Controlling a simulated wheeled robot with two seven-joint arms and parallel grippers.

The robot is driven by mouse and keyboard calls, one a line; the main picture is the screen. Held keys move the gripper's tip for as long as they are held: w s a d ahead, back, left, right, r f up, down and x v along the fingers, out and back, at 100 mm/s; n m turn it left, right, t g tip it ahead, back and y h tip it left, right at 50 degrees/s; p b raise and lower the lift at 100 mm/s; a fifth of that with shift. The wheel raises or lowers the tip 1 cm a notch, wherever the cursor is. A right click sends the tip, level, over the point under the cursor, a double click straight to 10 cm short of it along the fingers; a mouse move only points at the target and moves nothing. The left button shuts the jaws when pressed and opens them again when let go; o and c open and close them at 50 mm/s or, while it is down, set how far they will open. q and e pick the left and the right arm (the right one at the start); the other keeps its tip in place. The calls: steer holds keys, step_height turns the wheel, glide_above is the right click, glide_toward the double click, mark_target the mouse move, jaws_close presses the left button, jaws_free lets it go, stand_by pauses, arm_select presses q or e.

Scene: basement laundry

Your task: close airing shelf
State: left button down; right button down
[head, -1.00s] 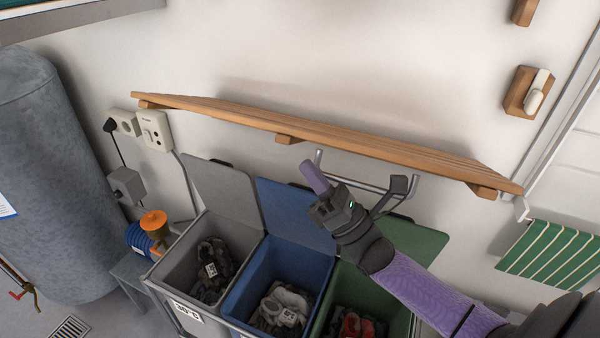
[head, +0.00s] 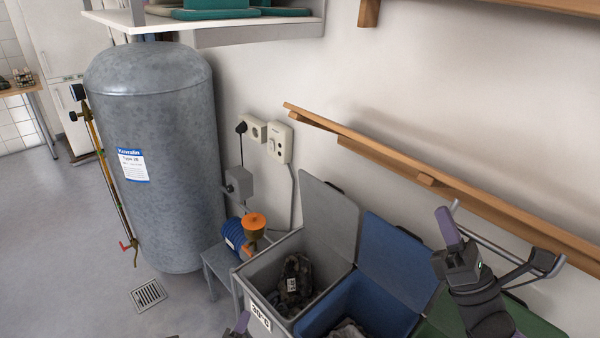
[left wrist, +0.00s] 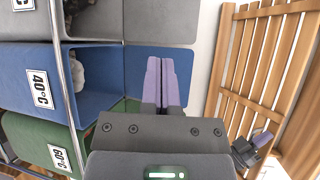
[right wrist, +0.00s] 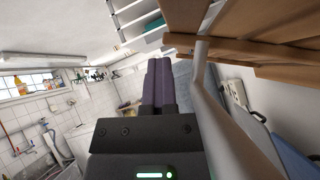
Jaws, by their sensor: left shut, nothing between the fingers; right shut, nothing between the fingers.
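The wooden airing shelf (head: 470,198) runs along the wall above the bins. It juts out from the wall, seen nearly edge-on in the head view. Its slats (left wrist: 265,70) show at the right of the left wrist view and at the upper right of the right wrist view (right wrist: 275,45). A grey metal bracket (head: 500,245) hangs under it. My right gripper (head: 447,224) is shut and empty, below the shelf beside this bracket; contact is unclear. My left gripper (head: 241,322) is shut and empty, low in front of the bins, mostly out of frame.
A grey bin (head: 268,276), a blue bin (head: 325,312) and a green bin (left wrist: 22,135) stand below the shelf with lids up. A large grey tank (head: 160,190), a stool (head: 220,268) and wall sockets (head: 280,143) are to the left. Floor is free at far left.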

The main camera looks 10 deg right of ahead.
arm_select(q)
steer(key=d+r+m+h, duration=0.4)
steer(key=r+m+h, duration=0.2)
steer(key=r+m, duration=0.5)
steer(key=d+r+m+h, duration=0.4)
steer(key=r+m+h, duration=0.1)
steer(key=r+m, duration=0.6)
steer(key=r+x, duration=0.1)
steer(key=x, duration=1.1)
steer(key=shift+r+g, duration=0.4)
steer(key=shift+r, duration=0.15)
arm_select(e)
steer(key=shift+d+r, duration=0.3)
arm_select(q)
steer(key=shift+r, duration=0.1)
